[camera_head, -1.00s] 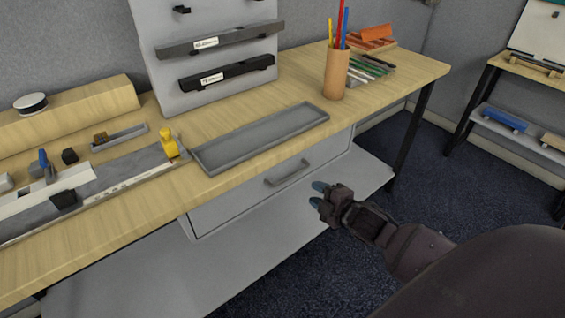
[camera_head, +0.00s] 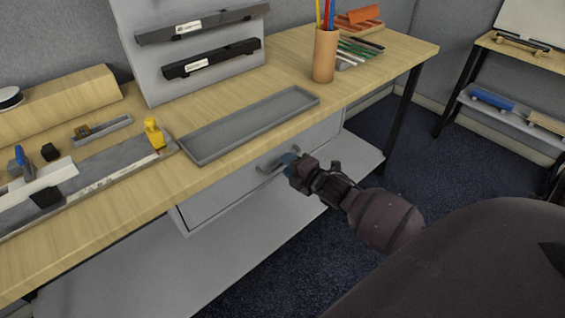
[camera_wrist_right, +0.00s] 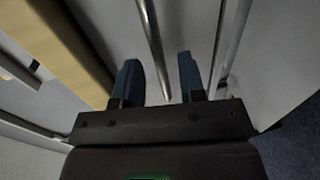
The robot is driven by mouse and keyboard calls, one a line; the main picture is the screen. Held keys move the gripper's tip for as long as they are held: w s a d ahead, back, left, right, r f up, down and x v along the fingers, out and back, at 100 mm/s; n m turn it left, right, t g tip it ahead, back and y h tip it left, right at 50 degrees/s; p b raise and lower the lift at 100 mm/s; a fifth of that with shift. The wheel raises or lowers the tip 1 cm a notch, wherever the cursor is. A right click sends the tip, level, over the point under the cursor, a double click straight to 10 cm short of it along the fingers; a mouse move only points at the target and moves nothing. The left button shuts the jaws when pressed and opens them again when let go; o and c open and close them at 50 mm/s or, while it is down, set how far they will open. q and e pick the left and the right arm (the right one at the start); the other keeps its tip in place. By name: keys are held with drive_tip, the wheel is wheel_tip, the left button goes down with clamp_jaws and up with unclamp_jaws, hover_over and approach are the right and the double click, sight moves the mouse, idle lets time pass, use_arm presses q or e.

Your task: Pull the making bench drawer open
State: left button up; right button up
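The making bench (camera_head: 120,210) has a grey drawer (camera_head: 225,195) under its wooden top, and the drawer looks shut. A grey bar handle (camera_head: 266,168) is on the drawer front. My right gripper (camera_head: 289,159) is at the right part of this handle and hides some of it. In the right wrist view, the two blue fingers of my right gripper (camera_wrist_right: 160,72) are apart, and the handle bar (camera_wrist_right: 153,45) runs between them. No clear contact shows on either finger. My left gripper is not in view.
A grey tray (camera_head: 190,150) lies on the bench top above the drawer. A pencil cup (camera_head: 325,56) stands at the back right. A grey lower shelf (camera_head: 150,262) runs under the drawer. A dark bench leg (camera_head: 404,105) stands to the right, with open floor beside it.

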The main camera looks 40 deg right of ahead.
drive_tip(key=shift+x, duration=1.3)
clamp_jaws()
